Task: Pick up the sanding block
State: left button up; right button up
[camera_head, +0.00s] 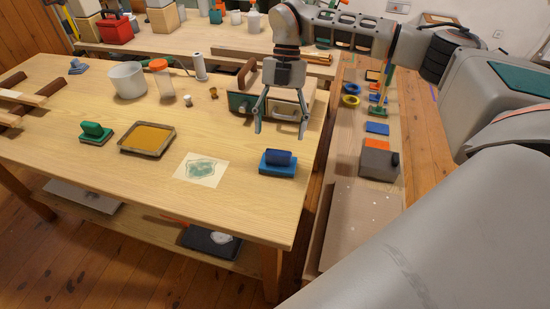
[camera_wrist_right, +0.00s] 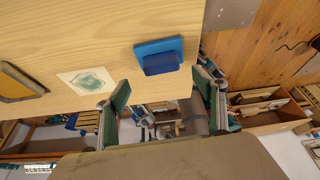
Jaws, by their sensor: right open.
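A blue sanding block (camera_head: 278,168) with a darker blue grip on top lies near the right edge of the wooden table (camera_head: 110,202). It also shows in the right wrist view (camera_wrist_right: 152,46), just beyond the fingertips. A similar green block (camera_head: 95,139) with a green handle lies at the table's left. My right gripper (camera_head: 281,131) is open and empty, pointing down above and behind the blue block, apart from it. Its two fingers also show in the right wrist view (camera_wrist_right: 161,84). My left gripper is not in view.
A wooden box (camera_head: 290,104) stands behind my right gripper. An ochre tray (camera_head: 147,139), a sheet with a green patch (camera_head: 200,169), a white bucket (camera_head: 127,80) and an orange-lidded jar (camera_head: 163,84) are on the table. The tabletop around the blue block is clear.

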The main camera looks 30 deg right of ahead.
aim_at(279, 151)
jog(key=x, duration=0.7)
jog(key=shift+s+f, duration=0.2)
jog(key=shift+c, duration=0.3)
jog(key=c, duration=1.2)
